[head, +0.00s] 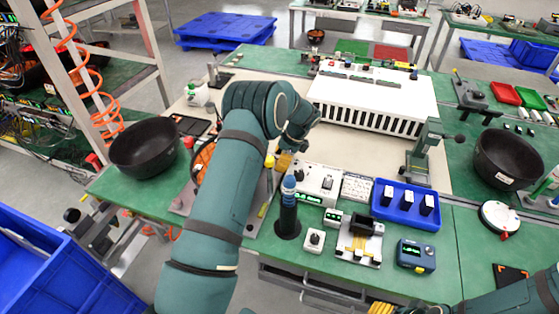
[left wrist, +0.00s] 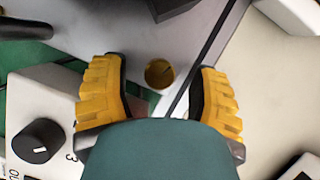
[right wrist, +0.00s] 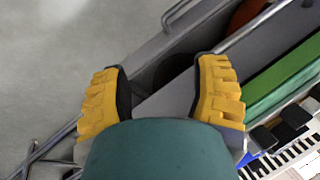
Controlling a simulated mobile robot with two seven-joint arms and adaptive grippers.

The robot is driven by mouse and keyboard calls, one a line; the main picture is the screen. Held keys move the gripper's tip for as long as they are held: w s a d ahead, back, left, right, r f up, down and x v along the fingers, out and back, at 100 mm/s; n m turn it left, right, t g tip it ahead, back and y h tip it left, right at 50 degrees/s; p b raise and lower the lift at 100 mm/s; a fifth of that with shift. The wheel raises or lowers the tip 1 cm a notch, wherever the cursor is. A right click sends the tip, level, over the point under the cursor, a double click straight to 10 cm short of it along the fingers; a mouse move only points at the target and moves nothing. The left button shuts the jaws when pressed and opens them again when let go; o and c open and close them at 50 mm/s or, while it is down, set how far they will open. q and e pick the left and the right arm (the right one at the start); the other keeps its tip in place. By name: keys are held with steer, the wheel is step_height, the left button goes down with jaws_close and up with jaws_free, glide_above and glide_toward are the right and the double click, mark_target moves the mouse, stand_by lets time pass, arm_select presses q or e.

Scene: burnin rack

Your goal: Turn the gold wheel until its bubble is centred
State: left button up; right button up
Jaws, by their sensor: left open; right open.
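The gold wheel (left wrist: 159,73) shows in the left wrist view as a small round gold knob on a grey plate (left wrist: 150,30). It lies between and just beyond the two yellow fingers of my left gripper (left wrist: 160,95), which is open with a gap on both sides of the wheel. In the head view my left gripper (head: 284,161) is largely hidden by its own arm, and I cannot make out the wheel there. I cannot see the bubble in any view. My right gripper (right wrist: 160,95) is open and empty by the bench's front edge; its fingertips show at the bottom of the head view.
A white device with a black knob (left wrist: 37,141) stands close to the left gripper. In the head view a dark blue-topped cylinder (head: 288,212), a blue tray (head: 404,214) and a white slotted chassis (head: 375,96) stand nearby. Black bowls (head: 145,148) sit at both sides.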

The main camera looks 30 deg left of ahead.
arm_select(q)
steer(key=v, duration=1.1)
steer(key=shift+r, duration=0.2)
